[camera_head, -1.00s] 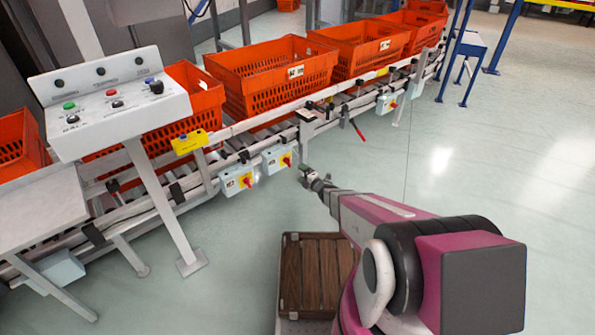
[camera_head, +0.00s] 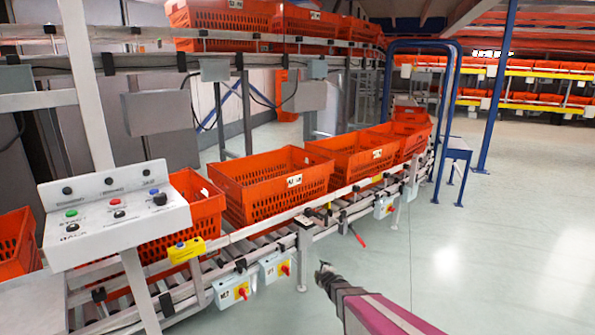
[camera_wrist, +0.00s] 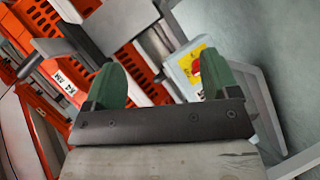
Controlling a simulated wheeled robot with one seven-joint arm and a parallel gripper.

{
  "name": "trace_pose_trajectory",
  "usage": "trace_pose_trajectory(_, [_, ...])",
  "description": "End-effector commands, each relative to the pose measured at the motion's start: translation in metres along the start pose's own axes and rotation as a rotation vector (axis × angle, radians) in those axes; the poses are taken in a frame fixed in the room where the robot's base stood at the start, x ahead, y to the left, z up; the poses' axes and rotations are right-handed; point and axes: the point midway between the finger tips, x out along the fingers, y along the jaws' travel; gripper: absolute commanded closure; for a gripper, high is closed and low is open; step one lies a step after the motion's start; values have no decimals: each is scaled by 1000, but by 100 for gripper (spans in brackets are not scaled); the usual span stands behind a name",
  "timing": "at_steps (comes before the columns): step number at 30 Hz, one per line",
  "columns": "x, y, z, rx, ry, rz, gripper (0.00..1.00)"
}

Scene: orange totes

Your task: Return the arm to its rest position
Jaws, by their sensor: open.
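My arm reaches in from the bottom right of the head view, its magenta link pointing up and left. My gripper (camera_head: 325,272) is small and dark at its end, over the floor just right of the conveyor's switch boxes. In the wrist view my gripper (camera_wrist: 160,85) shows two green fingers standing well apart, with nothing held between them. Beyond the fingers, the wrist view shows orange totes and a box with a yellow and red switch.
A conveyor carries orange totes (camera_head: 275,186) from left to back right. A control panel (camera_head: 115,213) stands at left on posts. Grey switch boxes (camera_head: 274,268) hang on the conveyor's near side. A blue frame (camera_head: 459,110) stands behind. The floor (camera_head: 500,250) at right is clear.

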Motion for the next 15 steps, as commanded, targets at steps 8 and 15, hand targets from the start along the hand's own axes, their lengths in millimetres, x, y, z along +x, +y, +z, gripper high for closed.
trace_pose_trajectory(8, [-84,40,35,437,-399,-184,19])
trace_pose_trajectory(15, [-176,50,38,823,-726,-352,19])
